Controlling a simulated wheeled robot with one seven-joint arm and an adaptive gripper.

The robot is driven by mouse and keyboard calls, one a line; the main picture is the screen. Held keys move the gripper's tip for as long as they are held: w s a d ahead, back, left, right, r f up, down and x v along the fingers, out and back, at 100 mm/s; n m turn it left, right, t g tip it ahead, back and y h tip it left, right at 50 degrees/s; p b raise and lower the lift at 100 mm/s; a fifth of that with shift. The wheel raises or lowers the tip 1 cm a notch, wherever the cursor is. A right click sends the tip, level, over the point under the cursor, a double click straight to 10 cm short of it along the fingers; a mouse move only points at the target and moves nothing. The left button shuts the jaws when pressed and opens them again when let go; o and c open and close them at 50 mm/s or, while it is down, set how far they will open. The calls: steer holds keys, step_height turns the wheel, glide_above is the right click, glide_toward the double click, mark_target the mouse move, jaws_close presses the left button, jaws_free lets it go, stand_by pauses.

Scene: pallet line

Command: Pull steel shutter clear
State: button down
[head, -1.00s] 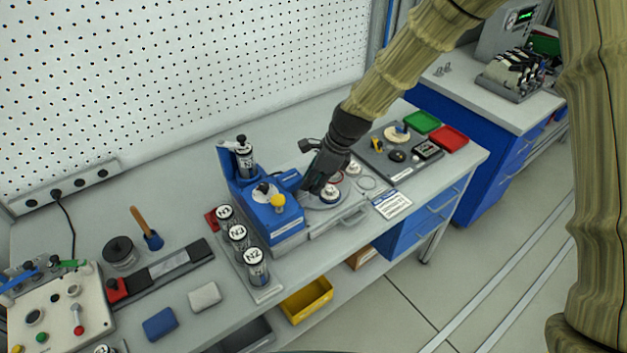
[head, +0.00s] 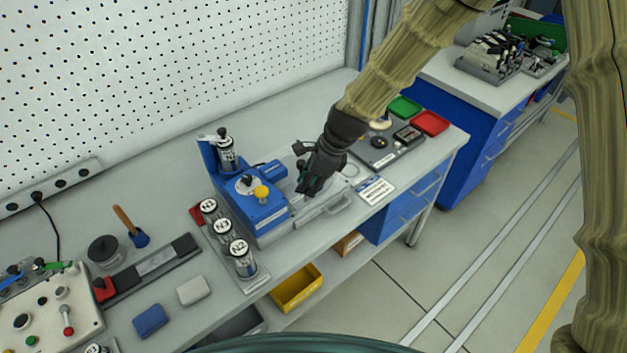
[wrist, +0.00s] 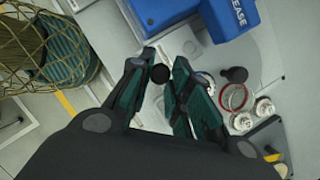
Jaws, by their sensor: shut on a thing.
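The steel shutter is not clearly told apart from the grey metal plate (head: 325,209) beside the blue machine (head: 258,216), which has a bar handle at its front. My gripper (head: 308,187) is low over this plate, right of the machine. In the wrist view my gripper (wrist: 160,78) has its fingers closed about a small black round knob (wrist: 160,73). Whether the knob belongs to the shutter cannot be told. The pale plate surface (wrist: 262,60) lies below, and the blue housing (wrist: 222,18) is close by. The fingers hide what is under the knob.
Labelled canisters (head: 240,258) stand in a rack at the machine's front left. A printed card (head: 375,190) and a grey tray of parts (head: 383,160) lie to the right, with green (head: 404,106) and red (head: 430,123) trays behind. The bench's front edge is close.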

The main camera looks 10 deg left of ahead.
steer(key=c, duration=1.3)
jaws_free()
steer(key=shift+r, duration=0.15)
steer(key=v, duration=1.1)
steer(key=shift+d+r, duration=0.3)
steer(key=s+d+f+n+h+b, duration=0.15)
steer(key=s+d+f, duration=0.3)
steer(key=f, duration=0.55)
steer(key=s+d+f+n+b, duration=0.1)
steer(key=s+d+f+n, duration=0.3)
steer(key=f, duration=0.6)
steer(key=s+d+f+n+h+b, duration=0.1)
steer(key=s+d+f+n+b, duration=0.3)
steer(key=f, duration=0.6)
steer(key=s+d+f+n, duration=0.2)
steer(key=s+d+f, duration=0.2)
steer(key=s, duration=0.3)
steer(key=s+d+f+n+h+b, duration=0.1)
steer(key=s+d+f+n, duration=0.2)
steer(key=s+f, duration=0.3)
steer(key=s+d+f+n+h, duration=0.1)
steer(key=s+d+f+n, duration=0.2)
steer(key=s+d+f, duration=0.3)
steer(key=s, duration=0.2)
steer(key=shift+s+b, duration=0.4)
